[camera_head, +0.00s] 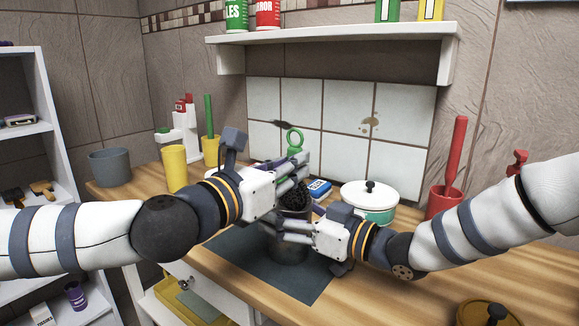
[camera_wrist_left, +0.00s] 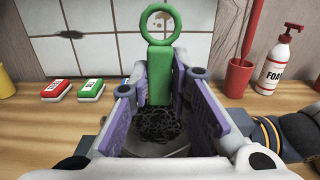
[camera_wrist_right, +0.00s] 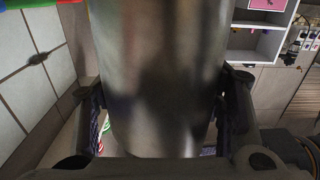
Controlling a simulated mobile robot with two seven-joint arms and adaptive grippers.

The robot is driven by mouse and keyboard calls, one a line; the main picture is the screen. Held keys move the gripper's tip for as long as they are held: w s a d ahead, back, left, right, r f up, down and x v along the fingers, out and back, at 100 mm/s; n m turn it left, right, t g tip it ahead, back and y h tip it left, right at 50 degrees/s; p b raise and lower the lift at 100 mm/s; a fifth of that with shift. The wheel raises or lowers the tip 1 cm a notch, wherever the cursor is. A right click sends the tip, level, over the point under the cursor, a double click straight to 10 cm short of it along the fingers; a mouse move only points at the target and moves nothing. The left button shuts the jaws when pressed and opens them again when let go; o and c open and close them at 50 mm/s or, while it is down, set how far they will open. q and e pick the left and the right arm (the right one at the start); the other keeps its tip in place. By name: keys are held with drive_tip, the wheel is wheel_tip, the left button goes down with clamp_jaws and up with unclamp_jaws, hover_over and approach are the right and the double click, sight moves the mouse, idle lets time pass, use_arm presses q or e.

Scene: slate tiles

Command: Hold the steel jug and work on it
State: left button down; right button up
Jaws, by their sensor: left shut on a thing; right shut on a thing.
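The steel jug (camera_head: 290,248) stands upright on the dark mat (camera_head: 312,285), partly hidden by my grippers. It fills the right wrist view (camera_wrist_right: 160,80). My right gripper (camera_head: 279,232) is shut around its side. My left gripper (camera_head: 302,172) is shut on a green scrubber handle (camera_wrist_left: 160,75) with a ring on top (camera_head: 295,138). The scrubber's black wiry head (camera_wrist_left: 158,124) is at the jug's mouth; it also shows in the head view (camera_head: 294,198). How deep it sits in the jug is hidden.
A red holder with a brush (camera_head: 443,203) is at the right, yellow holders (camera_head: 174,168) at the left. A shelf (camera_head: 335,36) hangs above. The right front counter holds a yellow lidded pot (camera_head: 488,314).

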drive_tip(key=shift+a, duration=0.1)
use_arm(q)
drive_tip(key=shift+d, duration=0.1)
idle(1.0)
wheel_tip(320, 180, up, 6)
drive_tip(key=a, duration=0.1)
drive_tip(key=shift+w+a, duration=0.15)
drive_tip(key=shift+w, duration=0.25)
idle(0.6)
idle(0.7)
